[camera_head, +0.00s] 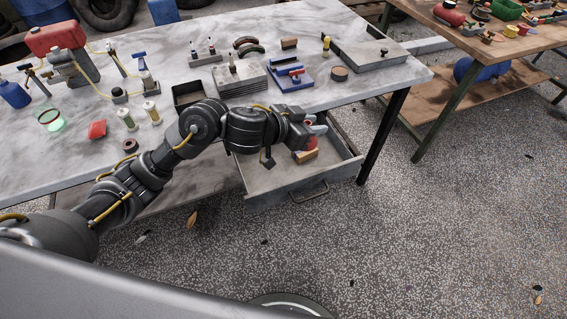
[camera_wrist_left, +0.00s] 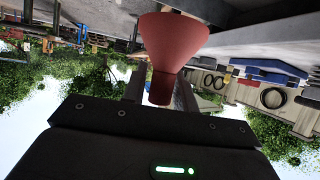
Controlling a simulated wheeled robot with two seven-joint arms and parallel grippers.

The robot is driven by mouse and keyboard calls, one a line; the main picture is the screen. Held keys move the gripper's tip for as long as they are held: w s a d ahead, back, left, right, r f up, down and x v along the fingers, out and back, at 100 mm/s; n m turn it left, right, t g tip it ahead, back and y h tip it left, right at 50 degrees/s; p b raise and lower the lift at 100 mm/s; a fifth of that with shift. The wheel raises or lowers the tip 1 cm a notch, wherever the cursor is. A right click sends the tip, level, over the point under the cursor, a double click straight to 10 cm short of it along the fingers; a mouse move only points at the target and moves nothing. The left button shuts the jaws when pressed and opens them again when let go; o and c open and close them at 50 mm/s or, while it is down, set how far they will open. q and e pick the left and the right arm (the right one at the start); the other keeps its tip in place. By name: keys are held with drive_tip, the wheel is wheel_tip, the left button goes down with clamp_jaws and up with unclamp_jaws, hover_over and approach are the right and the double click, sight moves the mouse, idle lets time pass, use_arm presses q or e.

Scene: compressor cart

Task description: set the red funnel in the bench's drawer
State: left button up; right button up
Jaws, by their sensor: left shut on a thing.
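The red funnel (camera_wrist_left: 173,42) is between the fingers of my left gripper (camera_wrist_left: 160,92) in the left wrist view, which looks upside down. My left gripper (camera_head: 312,134) is shut on it. In the head view only a small red part of the funnel (camera_head: 311,144) shows below the gripper. The bench's drawer (camera_head: 262,177) is pulled open under the front edge of the bench, and the gripper is over its right part. I cannot tell whether the funnel touches the drawer floor. My right gripper is not in view.
A tan block (camera_head: 304,156) lies in the drawer near the funnel. The marble-topped bench (camera_head: 225,25) carries a blue tray (camera_head: 291,78), a stack of plates (camera_head: 240,79), a dark open box (camera_head: 188,94) and bottles. The drawer's left part looks clear.

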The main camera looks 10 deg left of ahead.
use_arm(q)
drive_tip(key=shift+w+d+f, duration=0.25)
drive_tip(key=shift+d+f, duration=0.15)
drive_tip(key=shift+d, duration=0.1)
drive_tip(key=a+f+b, duration=0.1)
drive_tip(key=a+f, duration=0.2)
drive_tip(key=a, duration=0.1)
drive_tip(key=s+a+f+b, duration=0.1)
drive_tip(key=a+f+b, duration=0.1)
drive_tip(key=a+f, duration=0.1)
drive_tip(key=a+f+b, duration=0.2)
drive_tip(key=a+f, duration=0.1)
drive_tip(key=a, duration=0.2)
drive_tip(key=shift+s+a, duration=0.3)
drive_tip(key=shift+a, duration=0.2)
drive_tip(key=f, duration=0.1)
drive_tip(key=f+b, duration=0.1)
drive_tip(key=f, duration=0.1)
drive_tip(key=shift+s+a+f+b, duration=0.1)
drive_tip(key=shift+a+f+b, duration=0.15)
drive_tip(key=shift+a+b, duration=0.05)
drive_tip(key=shift+f, duration=0.2)
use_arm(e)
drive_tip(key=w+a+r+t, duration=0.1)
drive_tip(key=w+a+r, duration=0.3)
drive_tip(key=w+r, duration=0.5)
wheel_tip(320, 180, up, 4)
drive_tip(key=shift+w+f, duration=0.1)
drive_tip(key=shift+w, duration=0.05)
